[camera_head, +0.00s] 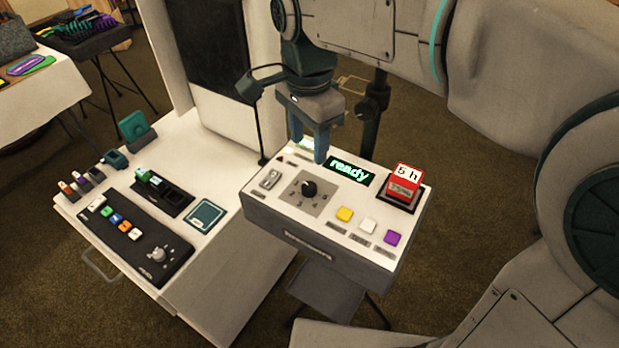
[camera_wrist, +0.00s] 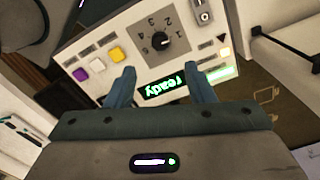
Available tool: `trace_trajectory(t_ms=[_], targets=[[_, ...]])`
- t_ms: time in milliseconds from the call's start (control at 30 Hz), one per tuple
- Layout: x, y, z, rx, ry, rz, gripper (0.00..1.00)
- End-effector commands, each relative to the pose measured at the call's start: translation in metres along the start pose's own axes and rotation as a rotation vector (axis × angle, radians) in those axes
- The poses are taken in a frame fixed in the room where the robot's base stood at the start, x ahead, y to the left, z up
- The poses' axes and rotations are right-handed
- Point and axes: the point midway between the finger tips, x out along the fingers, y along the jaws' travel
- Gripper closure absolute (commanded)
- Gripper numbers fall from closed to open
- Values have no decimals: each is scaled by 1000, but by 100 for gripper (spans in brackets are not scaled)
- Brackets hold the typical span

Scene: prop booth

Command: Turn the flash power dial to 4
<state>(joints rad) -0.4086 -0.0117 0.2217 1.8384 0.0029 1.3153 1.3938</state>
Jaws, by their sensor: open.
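The flash power dial (camera_head: 309,188) is a black round knob on a grey plate on the white control box (camera_head: 270,214). In the wrist view the dial (camera_wrist: 161,40) has numerals around it, 1 to 3 readable; its exact setting is too small to tell. My gripper (camera_head: 309,146) is open and empty above the box's back edge, behind the dial and apart from it. In the wrist view my gripper (camera_wrist: 162,68) has its fingers spread either side of the display (camera_wrist: 165,85), with the dial beyond the fingertips. The display (camera_head: 349,171) reads "ready" in green.
The box also carries a toggle switch (camera_head: 270,178), yellow (camera_head: 345,214), white (camera_head: 368,226) and purple (camera_head: 392,237) buttons, and a red block (camera_head: 403,181) marked "5 h". A white cabinet (camera_head: 215,262) with a black button panel (camera_head: 128,238) stands left. A thin lamp (camera_head: 258,120) rises close behind the box.

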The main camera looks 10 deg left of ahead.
Motion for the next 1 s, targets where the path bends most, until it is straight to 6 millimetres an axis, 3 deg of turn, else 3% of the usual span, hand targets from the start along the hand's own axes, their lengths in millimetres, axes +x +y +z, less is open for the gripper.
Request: trace_trajectory(t_ms=[300,500,933,967,1000], targets=[[70,1,0,-2,-1,5,51],[98,1,0,-1,-1,3,51],[110,0,0,-1,1,-1,51],[110,0,0,-1,1,-1,54],[109,0,0,-1,1,-1,65]])
